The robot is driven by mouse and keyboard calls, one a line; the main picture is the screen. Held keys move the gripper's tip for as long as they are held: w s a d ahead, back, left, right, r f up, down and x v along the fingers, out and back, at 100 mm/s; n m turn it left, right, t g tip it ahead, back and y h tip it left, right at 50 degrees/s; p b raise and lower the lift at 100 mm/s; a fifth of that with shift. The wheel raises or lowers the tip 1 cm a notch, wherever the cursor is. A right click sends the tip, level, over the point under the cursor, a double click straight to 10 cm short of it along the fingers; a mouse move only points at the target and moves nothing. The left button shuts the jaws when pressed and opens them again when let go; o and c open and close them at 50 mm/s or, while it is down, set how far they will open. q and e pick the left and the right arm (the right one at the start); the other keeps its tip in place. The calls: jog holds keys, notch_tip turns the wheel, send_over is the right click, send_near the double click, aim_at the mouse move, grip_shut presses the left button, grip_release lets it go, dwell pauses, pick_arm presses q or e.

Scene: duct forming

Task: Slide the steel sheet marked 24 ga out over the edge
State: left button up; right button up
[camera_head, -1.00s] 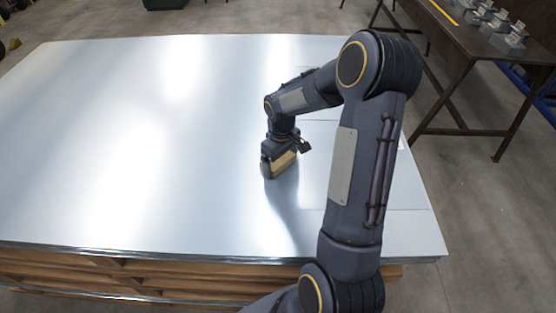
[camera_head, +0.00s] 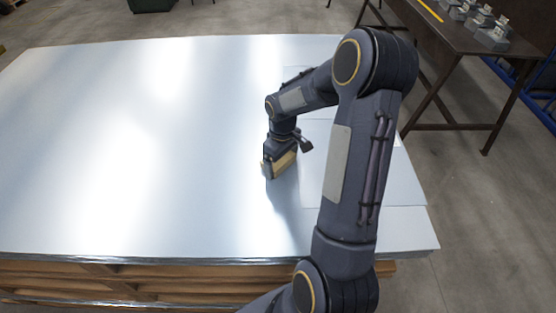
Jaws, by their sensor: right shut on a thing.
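A large stack of bright steel sheets (camera_head: 110,160) fills the middle of the view. Thin edge lines at its right side show smaller sheet pieces lying on top. One piece (camera_head: 402,182) shows right of my arm, with a small white patch near its right edge. I cannot read any 24 ga mark. My right gripper (camera_head: 278,165) points down at the sheet surface near the left end of these pieces. It is shut on a tan, block-like thing whose lower end is at the sheet; whether it touches is hard to tell. My right arm hides much of the piece. My left gripper is not in view.
The stack rests on wooden pallet boards (camera_head: 60,280). A dark metal table (camera_head: 455,50) with several grey blocks (camera_head: 490,35) stands at the back right. Open concrete floor (camera_head: 470,200) lies right of the stack. A dark green bin (camera_head: 152,4) is at the back.

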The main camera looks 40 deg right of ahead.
aim_at(306, 167)
jog(key=shift+s+d+f, duration=0.1)
jog(key=shift+s+d, duration=0.3)
jog(key=shift+s, duration=0.05)
jog(key=shift+s+d, duration=0.1)
jog(key=shift+s, duration=0.05)
jog(key=shift+s+d, duration=0.4)
jog(key=shift+d, duration=0.05)
jog(key=shift+s+d, duration=0.3)
jog(key=shift+d, duration=0.25)
jog(key=shift+s+d+r+p, duration=0.2)
jog(key=shift+s+d+p, duration=0.2)
jog(key=shift+s+d, duration=0.4)
jog(key=shift+w, duration=0.1)
jog(key=shift+d, duration=0.15)
jog(key=shift+s+d+f, duration=0.1)
jog(key=shift+s+d, duration=0.2)
jog(key=shift+s, duration=0.1)
